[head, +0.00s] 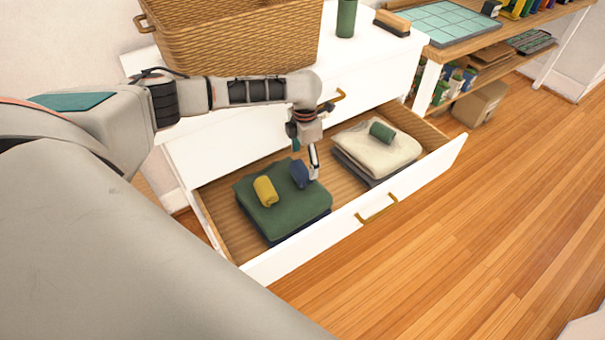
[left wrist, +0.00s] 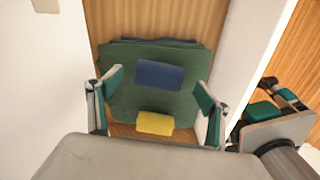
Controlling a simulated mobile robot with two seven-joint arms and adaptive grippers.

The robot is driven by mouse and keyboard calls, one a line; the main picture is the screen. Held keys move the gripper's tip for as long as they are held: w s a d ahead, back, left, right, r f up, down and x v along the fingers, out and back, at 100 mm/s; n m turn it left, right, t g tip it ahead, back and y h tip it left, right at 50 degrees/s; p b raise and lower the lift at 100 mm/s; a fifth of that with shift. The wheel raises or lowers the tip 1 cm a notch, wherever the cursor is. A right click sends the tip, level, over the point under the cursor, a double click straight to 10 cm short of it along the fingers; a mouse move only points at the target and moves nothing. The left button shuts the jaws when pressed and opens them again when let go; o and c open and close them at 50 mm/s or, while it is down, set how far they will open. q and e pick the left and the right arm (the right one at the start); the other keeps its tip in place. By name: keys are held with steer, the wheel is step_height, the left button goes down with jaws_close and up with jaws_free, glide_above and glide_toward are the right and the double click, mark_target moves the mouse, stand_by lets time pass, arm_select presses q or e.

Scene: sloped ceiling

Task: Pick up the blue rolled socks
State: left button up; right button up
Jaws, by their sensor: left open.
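The blue rolled socks (head: 299,174) lie on a folded dark green cloth (head: 290,213) in the left part of the open drawer. In the left wrist view the blue roll (left wrist: 160,75) sits ahead of and between the fingers. My left gripper (head: 314,160) is over the drawer, beside the blue roll in the head view, and partly covers its right side. Its two fingers (left wrist: 158,94) are spread apart with nothing held between them. Whether a finger touches the cloth is not clear.
A yellow roll (head: 265,191) lies left of the blue one on the same cloth. A dark green roll (head: 382,132) rests on cream folded cloth (head: 380,153) at the drawer's right. The white drawer front (head: 350,224) and side walls bound the space. A wicker basket (head: 235,40) stands above.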

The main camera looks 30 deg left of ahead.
mark_target(302, 167)
arm_select(q)
steer(key=f, duration=0.4)
steer(key=shift+s+a+f+b, duration=0.2)
steer(key=shift+s+b, duration=0.1)
steer(key=c, duration=1.1)
steer(key=shift+r, duration=0.1)
